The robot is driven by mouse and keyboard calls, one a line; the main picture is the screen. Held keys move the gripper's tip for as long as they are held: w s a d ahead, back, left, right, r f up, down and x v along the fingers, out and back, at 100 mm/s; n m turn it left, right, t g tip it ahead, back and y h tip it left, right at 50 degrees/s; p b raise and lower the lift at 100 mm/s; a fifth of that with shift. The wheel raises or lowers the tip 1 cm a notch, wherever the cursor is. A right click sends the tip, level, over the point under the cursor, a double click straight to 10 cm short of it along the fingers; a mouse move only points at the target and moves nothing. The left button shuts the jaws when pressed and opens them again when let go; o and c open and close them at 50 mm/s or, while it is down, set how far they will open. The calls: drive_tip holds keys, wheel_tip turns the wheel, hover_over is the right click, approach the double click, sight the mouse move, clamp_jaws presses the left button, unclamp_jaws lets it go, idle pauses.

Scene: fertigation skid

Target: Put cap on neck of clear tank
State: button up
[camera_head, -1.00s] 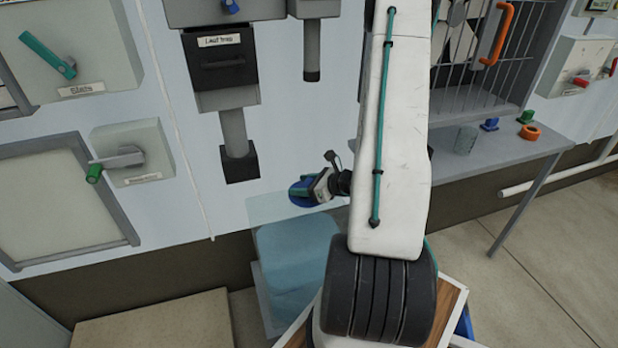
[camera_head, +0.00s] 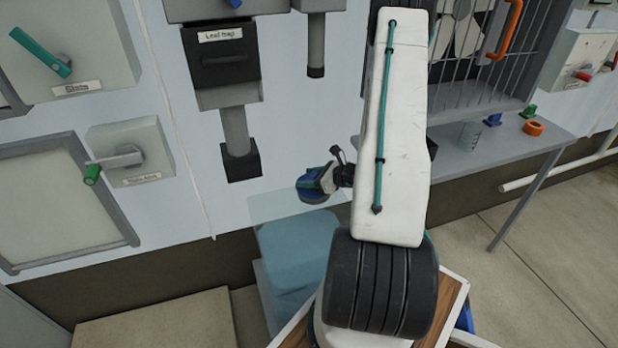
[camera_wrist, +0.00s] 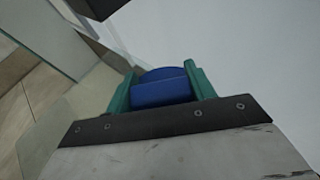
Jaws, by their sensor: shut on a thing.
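The blue cap (camera_head: 310,194) is held in my gripper (camera_head: 318,186), above the clear tank. In the wrist view the cap (camera_wrist: 160,90) sits between the green fingers of my gripper (camera_wrist: 161,88), which are shut on it. The clear tank (camera_head: 298,262) stands low by the wall, pale blue, with a clear flat panel (camera_head: 268,208) at its top. The cap shows above this panel, apart from the tank's body. I cannot make out the tank's neck in either view.
A wall panel with a leaf trap (camera_head: 222,62) and a grey pipe ending in a dark block (camera_head: 240,163) is behind the tank. A lever box (camera_head: 130,152) is at left. A grey bench (camera_head: 490,150) at right bears a clear beaker (camera_head: 469,136) and an orange ring (camera_head: 532,128).

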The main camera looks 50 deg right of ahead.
drive_tip(key=shift+f, duration=0.1)
drive_tip(key=o, duration=1.1)
